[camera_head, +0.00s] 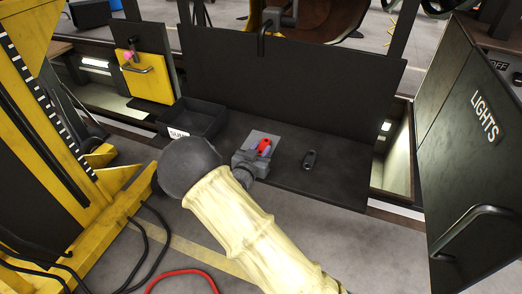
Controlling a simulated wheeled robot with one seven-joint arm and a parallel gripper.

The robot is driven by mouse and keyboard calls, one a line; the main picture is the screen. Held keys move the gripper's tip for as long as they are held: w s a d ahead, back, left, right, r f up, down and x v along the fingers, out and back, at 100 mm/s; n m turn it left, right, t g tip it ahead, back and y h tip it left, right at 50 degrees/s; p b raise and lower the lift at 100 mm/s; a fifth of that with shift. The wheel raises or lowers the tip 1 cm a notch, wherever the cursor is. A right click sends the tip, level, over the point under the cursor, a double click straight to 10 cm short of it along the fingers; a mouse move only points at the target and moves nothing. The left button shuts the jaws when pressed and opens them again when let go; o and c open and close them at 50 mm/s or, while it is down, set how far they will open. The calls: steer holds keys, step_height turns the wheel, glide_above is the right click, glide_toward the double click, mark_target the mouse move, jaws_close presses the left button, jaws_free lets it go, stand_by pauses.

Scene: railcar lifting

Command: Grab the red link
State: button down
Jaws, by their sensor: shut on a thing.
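The red link (264,146) is small and lies at a grey plate (262,136) on the dark bench top (334,188). My gripper (256,154) is at the red link and shut on it. The fingers partly cover the link, so its lower part is hidden. My arm, in a cream sleeve, reaches in from the bottom of the picture.
A black open bin (193,119) with a white label stands to the left. A dark panel (300,75) rises behind. A yellow lifting column (55,140) stands left; a door marked LIGHTS (475,140) stands right.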

mark_target(260, 150)
step_height(260, 150, up, 10)
steer(key=shift+f+b, duration=0.15)
steer(key=shift+b, duration=0.45)
